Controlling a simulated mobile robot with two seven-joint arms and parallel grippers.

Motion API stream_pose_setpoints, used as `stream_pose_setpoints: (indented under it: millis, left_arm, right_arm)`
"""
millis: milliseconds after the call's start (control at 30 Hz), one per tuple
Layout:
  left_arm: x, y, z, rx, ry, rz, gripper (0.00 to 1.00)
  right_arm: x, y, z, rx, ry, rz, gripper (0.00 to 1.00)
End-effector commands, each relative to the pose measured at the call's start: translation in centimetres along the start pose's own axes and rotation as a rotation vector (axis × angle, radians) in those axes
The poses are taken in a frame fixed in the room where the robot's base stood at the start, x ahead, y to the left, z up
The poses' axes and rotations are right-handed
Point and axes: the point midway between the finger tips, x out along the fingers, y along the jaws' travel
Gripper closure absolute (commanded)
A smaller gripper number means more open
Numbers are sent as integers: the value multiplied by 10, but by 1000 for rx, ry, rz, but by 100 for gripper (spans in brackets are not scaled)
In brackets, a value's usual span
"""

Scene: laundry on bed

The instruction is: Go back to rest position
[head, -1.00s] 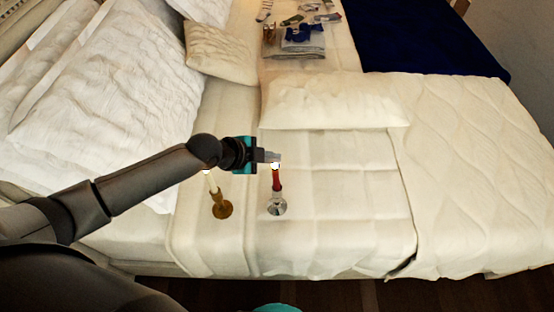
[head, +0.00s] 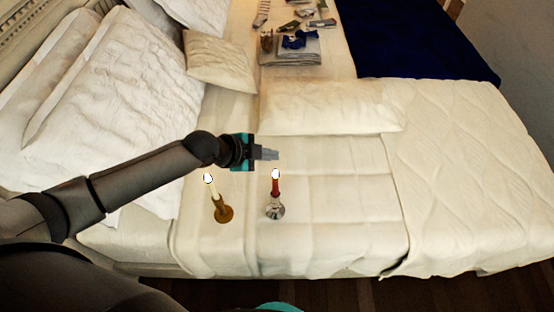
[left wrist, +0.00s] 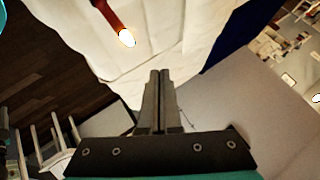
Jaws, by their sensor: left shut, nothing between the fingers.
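My left gripper (head: 268,154) is shut and empty above the bed, in the middle of the head view. In the left wrist view its two fingers (left wrist: 158,78) are pressed together with nothing between them. A lit red candle (head: 275,187) stands upright in a silver holder (head: 275,210) on the bed, just below the gripper in the picture and apart from it. A lit candle, red in the left wrist view (left wrist: 110,16), shows there near the top. A lit pale candle (head: 211,190) in a brass holder (head: 223,213) stands to its left. My right gripper is not in view.
White pillows (head: 110,110) lie at the left of the bed, with a long cushion (head: 325,108) across the middle. Folded cloths (head: 291,52) and small items lie at the far end, beside a dark blue blanket (head: 415,45). The bed right of the candles is clear.

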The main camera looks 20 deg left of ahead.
Motion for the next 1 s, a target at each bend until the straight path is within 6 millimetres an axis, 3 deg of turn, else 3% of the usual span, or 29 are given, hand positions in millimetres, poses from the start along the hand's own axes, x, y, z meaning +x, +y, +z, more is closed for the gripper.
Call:
stream_pose_setpoints:
  millis: [267,367,467,600,667,1000]
  left_arm:
    - [0,3,-2,-6,2,5,100]
    - [1,19,-16,-42,8,29,100]
    - [-2,47,-39,-128,5,69,100]
    - [-23,84,-65,-334,-55,99,100]
    - [-36,95,-68,-439,-103,95,100]
    - [-107,132,-36,-906,-390,3,100]
  right_arm:
    - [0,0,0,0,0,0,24]
    - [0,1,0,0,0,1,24]
    - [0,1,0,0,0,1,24]
    - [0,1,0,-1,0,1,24]
    - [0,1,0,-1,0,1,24]
    - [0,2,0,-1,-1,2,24]
